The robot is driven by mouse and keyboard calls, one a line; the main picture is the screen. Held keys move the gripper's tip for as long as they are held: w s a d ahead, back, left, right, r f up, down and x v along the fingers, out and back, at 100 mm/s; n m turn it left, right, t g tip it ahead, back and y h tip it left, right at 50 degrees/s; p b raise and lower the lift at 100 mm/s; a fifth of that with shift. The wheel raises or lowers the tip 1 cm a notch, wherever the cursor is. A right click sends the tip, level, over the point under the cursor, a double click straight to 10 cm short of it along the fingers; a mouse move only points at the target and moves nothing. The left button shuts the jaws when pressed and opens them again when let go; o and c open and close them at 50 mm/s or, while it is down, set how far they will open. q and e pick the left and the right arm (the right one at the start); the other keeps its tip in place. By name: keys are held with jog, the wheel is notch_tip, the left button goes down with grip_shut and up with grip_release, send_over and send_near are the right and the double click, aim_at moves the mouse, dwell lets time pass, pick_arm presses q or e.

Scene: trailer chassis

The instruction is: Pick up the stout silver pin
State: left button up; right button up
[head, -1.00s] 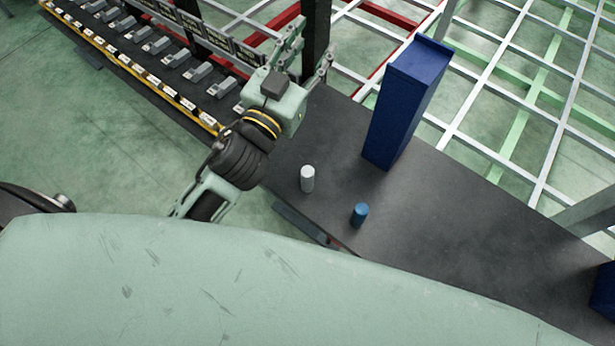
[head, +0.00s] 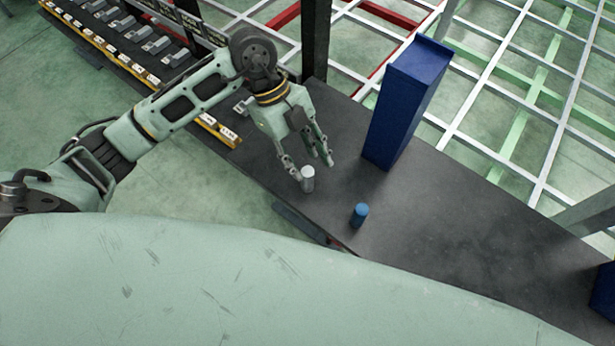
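The stout silver pin (head: 308,180) stands upright on the dark table (head: 440,240), near its front edge. My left gripper (head: 313,172) comes down from above and behind it, fingers pointing at the table. Its fingers are spread apart: one finger is beside the pin's left side and overlaps its top edge, the others are to the right and behind. I cannot tell whether any finger touches the pin. My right gripper is not in view.
A blue pin (head: 359,215) stands to the right of the silver one. A tall blue box (head: 405,105) stands behind, at the table's back edge. Another blue box (head: 604,290) shows at the far right. A rack with labelled rows (head: 150,45) lies at the upper left. The table's right part is clear.

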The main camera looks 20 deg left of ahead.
aim_at(311, 192)
pick_arm(q)
jog(key=shift+w+a+f+y, duration=0.15)
jog(key=shift+a+y, duration=0.25)
jog(key=shift+a, duration=0.45)
jog(key=x, duration=0.2)
jog(key=p+x, duration=0.1)
jog(key=x, duration=0.2)
jog(key=p+x, duration=0.1)
jog(key=x, duration=0.1)
jog(key=shift+w+a+f, duration=0.1)
jog(key=shift+a+f, duration=0.05)
jog(key=shift+f, duration=0.35)
grip_shut()
